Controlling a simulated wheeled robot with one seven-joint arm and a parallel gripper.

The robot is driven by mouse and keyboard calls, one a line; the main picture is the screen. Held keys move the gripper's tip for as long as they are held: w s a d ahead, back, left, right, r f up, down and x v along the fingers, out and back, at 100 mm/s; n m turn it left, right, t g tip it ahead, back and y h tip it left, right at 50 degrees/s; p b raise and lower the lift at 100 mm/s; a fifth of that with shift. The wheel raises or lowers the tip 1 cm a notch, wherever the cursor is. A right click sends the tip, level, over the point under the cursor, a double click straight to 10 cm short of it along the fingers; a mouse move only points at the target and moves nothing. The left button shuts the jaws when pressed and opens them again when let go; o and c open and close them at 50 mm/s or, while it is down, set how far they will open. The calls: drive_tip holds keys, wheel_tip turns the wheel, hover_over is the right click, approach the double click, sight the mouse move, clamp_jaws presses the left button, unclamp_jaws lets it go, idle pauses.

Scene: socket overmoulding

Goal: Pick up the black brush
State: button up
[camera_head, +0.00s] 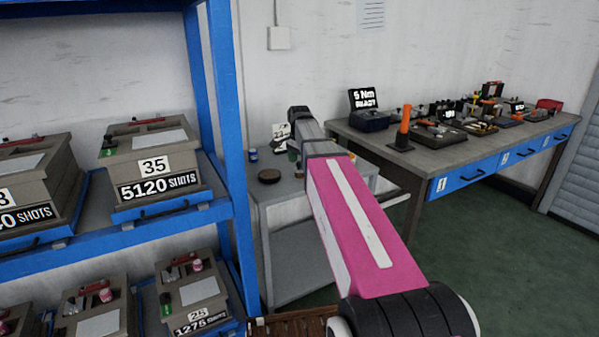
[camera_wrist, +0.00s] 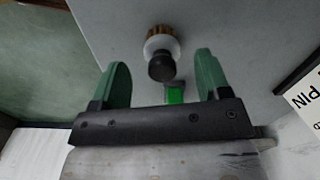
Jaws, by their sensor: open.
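The likely black brush (camera_wrist: 161,67) shows in the wrist view, with a round black knob, a pale collar and brown, ridged bristles at its far end. It is on or above a grey surface. My gripper (camera_wrist: 161,62) is open, with one green finger to the left of the brush and one to the right. Clear gaps show between the brush and both fingers, and nothing is held. In the head view my arm hides most of that spot, and I cannot make out the brush there.
A small grey table (camera_head: 262,190) carries a dark round object (camera_head: 269,176) and a blue can (camera_head: 252,155). A bright green block (camera_wrist: 175,95) and a lettered sign (camera_wrist: 303,98) show near my gripper. A blue rack (camera_head: 228,120) stands left; a cluttered workbench (camera_head: 400,158) stands right.

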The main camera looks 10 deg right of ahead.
sight(299, 162)
drive_tip(key=shift+w+d+f, duration=0.1)
drive_tip(key=shift+w+f, duration=0.05)
drive_tip(key=shift+f, duration=2.1)
drive_tip(key=c, duration=1)
drive_tip(key=shift+r, duration=0.1)
drive_tip(key=shift+r, duration=0.5)
drive_tip(key=r, duration=0.3)
drive_tip(key=shift+s+a+r, duration=0.25)
drive_tip(key=shift+a, duration=0.05)
drive_tip(key=s+a+r, duration=0.2)
drive_tip(key=a, duration=0.1)
drive_tip(key=s+a+r, duration=0.2)
drive_tip(key=a, duration=0.1)
drive_tip(key=s+a+r, duration=0.2)
drive_tip(key=a, duration=0.1)
drive_tip(key=shift+s+r, duration=0.15)
drive_tip(key=shift+r, duration=0.05)
